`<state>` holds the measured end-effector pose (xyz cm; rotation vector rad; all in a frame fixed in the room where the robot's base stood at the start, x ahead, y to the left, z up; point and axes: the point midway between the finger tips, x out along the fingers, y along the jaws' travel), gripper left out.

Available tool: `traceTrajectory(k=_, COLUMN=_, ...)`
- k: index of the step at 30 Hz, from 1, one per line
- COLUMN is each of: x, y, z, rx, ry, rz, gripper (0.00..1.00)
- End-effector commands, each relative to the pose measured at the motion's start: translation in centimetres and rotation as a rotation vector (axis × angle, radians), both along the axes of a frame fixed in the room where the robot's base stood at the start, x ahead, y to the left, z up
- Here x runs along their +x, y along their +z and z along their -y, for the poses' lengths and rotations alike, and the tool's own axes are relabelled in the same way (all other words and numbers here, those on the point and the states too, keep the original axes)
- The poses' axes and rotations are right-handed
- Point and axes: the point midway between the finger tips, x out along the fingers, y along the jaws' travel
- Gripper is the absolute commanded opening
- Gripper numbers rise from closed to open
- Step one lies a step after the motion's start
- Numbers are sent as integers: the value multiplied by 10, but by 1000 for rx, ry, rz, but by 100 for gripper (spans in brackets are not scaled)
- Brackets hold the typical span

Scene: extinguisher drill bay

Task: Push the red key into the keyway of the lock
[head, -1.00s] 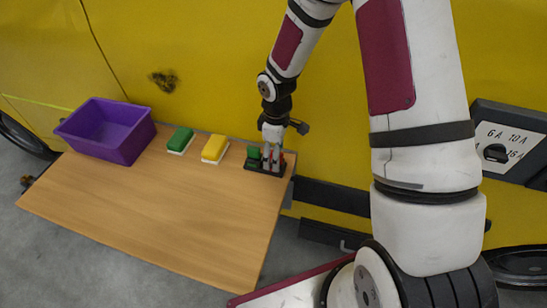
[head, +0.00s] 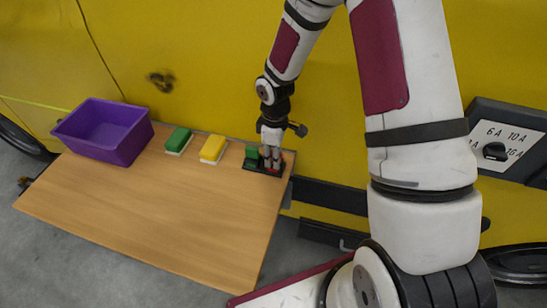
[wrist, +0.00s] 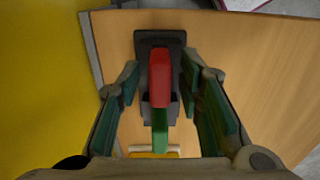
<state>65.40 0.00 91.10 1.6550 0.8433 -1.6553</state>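The red key (wrist: 160,75) stands up from a black base (wrist: 145,42) in the wrist view. It lies between my two fingers, with a gap on each side. In the head view its red end (head: 272,169) shows below my gripper (head: 272,163), at the table's far right corner. My gripper is open; in the wrist view its green-padded fingers (wrist: 160,100) straddle the key. A green piece (head: 251,157) stands on the same base, left of the red key. The lock's keyway cannot be made out, and I cannot tell how deep the key sits.
A yellow-topped block (head: 213,149) and a green-topped block (head: 178,140) stand left of the base. A purple bin (head: 128,149) is at the far left. The front of the wooden table (head: 150,210) is clear. A yellow panel (head: 220,60) rises close behind.

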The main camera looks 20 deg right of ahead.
Motion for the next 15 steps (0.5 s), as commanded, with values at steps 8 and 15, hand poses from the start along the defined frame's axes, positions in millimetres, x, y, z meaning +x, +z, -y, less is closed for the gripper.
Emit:
traceTrajectory(k=8, x=0, y=0, z=0, rx=0, ry=0, rz=0, gripper=0)
traceTrajectory(k=15, x=0, y=5, z=0, rx=0, ry=0, rz=1, gripper=0)
